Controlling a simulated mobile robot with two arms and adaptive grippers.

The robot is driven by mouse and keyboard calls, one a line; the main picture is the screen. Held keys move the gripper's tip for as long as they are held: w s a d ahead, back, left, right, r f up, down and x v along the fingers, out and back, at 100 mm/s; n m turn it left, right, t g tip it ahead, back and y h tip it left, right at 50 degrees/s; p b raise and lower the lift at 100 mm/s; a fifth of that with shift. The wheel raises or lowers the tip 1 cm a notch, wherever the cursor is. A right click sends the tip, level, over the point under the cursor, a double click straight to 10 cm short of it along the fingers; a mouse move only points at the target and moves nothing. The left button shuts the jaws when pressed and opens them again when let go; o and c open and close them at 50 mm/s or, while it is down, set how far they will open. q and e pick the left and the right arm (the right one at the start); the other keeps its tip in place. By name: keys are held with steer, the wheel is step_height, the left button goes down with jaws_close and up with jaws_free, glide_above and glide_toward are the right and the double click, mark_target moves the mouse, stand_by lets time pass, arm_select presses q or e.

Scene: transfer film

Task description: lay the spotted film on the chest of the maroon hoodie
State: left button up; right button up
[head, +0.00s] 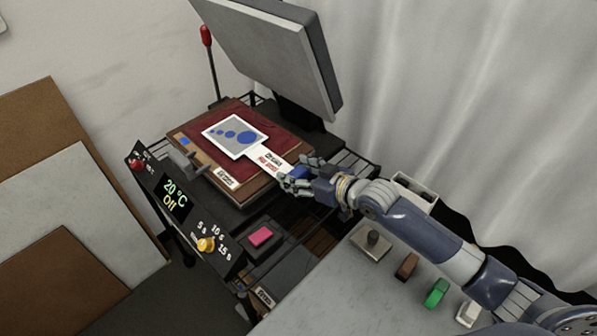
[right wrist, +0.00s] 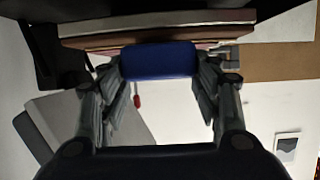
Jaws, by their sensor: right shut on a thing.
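The spotted film (head: 233,135), a pale sheet with blue dots of several sizes, lies over the maroon hoodie (head: 202,157), seen as maroon cloth on the press's lower plate. I cannot tell whether it touches the cloth. A white strip with printed words (head: 268,160) runs from the film to my right gripper (head: 292,178). That gripper is shut on a blue grip at the strip's end. The blue grip (right wrist: 160,60) shows between its fingers in the right wrist view. My left gripper is not in view.
The press's grey upper plate (head: 262,45) is swung up behind. Its panel (head: 176,198) reads 20 °C, Off. A yellow knob (head: 206,244) and a pink block (head: 261,236) are in front. A grey table (head: 345,290) holds small blocks, one green (head: 436,293). Boards lean at the left.

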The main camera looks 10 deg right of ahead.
steer(key=shift+f+b, duration=0.35)
steer(key=shift+f, duration=0.2)
steer(key=o, duration=1.1)
steer(key=v, duration=1.2)
